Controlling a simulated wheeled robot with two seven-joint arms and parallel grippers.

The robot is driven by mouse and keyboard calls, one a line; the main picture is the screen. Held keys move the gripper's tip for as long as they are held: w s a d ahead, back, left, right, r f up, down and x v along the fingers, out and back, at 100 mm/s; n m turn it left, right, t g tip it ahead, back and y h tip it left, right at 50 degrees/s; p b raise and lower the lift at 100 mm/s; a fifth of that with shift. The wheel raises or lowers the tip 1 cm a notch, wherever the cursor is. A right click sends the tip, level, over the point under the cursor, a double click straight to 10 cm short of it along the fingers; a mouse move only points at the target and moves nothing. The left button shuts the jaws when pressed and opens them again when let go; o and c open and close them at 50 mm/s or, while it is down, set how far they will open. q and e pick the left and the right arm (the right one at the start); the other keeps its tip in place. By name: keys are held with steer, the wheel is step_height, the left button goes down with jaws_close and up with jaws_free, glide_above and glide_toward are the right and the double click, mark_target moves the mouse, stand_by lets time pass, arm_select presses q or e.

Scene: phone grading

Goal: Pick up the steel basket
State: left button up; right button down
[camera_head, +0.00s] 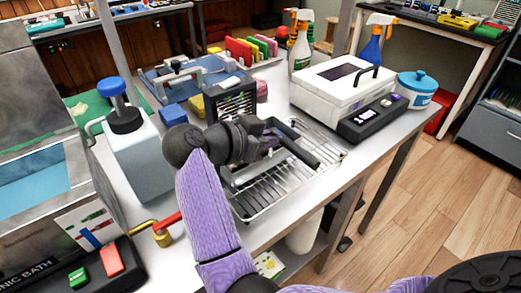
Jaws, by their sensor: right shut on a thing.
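The steel basket (258,203) is a shallow wire rack-like basket at the middle of the white table. It lies in front of the white lidded machine, near the table's front edge. My right gripper (286,150) is over the basket, reaching in from the lower left of it, and is shut on the basket's dark bar-like handle. The gripper and wrist hide part of the basket's far left side. I cannot tell whether the basket touches the table or is slightly raised. My left gripper is not in view.
A white lidded machine (335,85) and a blue-lidded pot (417,88) stand to the right. A pump bottle (135,150) and the ultrasonic bath (35,185) stand at left. Colored upright plates (240,52) and spray bottles (300,45) stand behind. The floor at right is clear.

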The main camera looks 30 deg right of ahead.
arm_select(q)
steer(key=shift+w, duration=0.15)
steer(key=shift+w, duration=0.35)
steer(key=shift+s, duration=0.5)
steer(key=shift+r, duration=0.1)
arm_select(e)
steer(key=shift+r, duration=0.1)
